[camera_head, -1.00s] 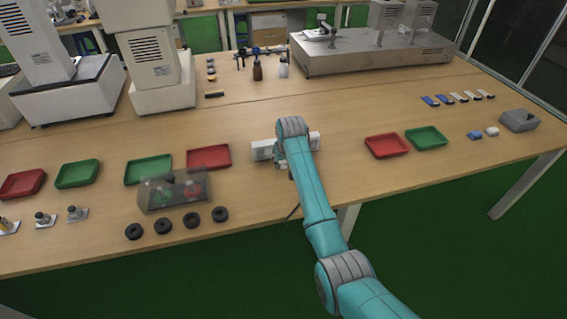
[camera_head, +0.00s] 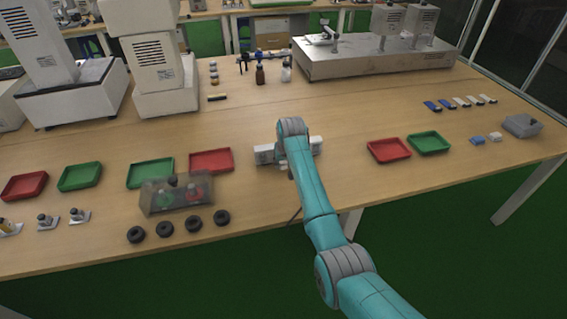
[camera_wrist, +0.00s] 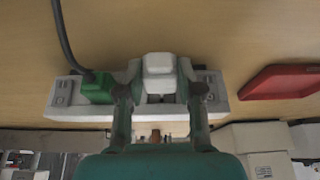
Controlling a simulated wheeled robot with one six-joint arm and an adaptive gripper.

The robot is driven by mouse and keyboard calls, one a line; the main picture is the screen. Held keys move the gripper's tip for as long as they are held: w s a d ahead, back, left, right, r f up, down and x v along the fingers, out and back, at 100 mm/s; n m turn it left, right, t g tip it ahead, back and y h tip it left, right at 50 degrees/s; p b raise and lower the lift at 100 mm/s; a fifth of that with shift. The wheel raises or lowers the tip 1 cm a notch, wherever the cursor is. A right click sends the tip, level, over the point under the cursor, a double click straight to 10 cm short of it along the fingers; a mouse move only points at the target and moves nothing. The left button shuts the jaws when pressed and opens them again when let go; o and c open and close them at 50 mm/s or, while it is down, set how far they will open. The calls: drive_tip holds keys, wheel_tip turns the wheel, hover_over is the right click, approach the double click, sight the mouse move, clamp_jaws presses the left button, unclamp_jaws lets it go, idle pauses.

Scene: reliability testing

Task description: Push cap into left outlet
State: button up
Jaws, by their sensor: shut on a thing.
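A white power strip (camera_wrist: 62,98) lies across the wrist view, with outlets showing at both ends. A green plug with a dark cable (camera_wrist: 97,88) sits in it left of the middle. A white cap (camera_wrist: 159,72) is at the strip's middle, between the fingers of my gripper (camera_wrist: 161,92), which is shut on it. Whether the cap is seated in an outlet or only resting on the strip cannot be told. In the head view the strip (camera_head: 264,154) shows at both sides of my arm; my gripper and the cap are hidden behind the arm.
A red tray (camera_head: 211,160) and a clear box (camera_head: 176,197) stand left of the strip. Another red tray (camera_head: 389,150) and a green tray (camera_head: 428,143) stand to the right. Several black rings (camera_head: 193,223) lie near the front edge.

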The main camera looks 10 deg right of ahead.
drive_tip(key=shift+w, duration=1.65)
idle(2.8)
drive_tip(key=o, duration=0.9)
drive_tip(key=shift+r, duration=0.1)
drive_tip(key=shift+v, duration=5.95)
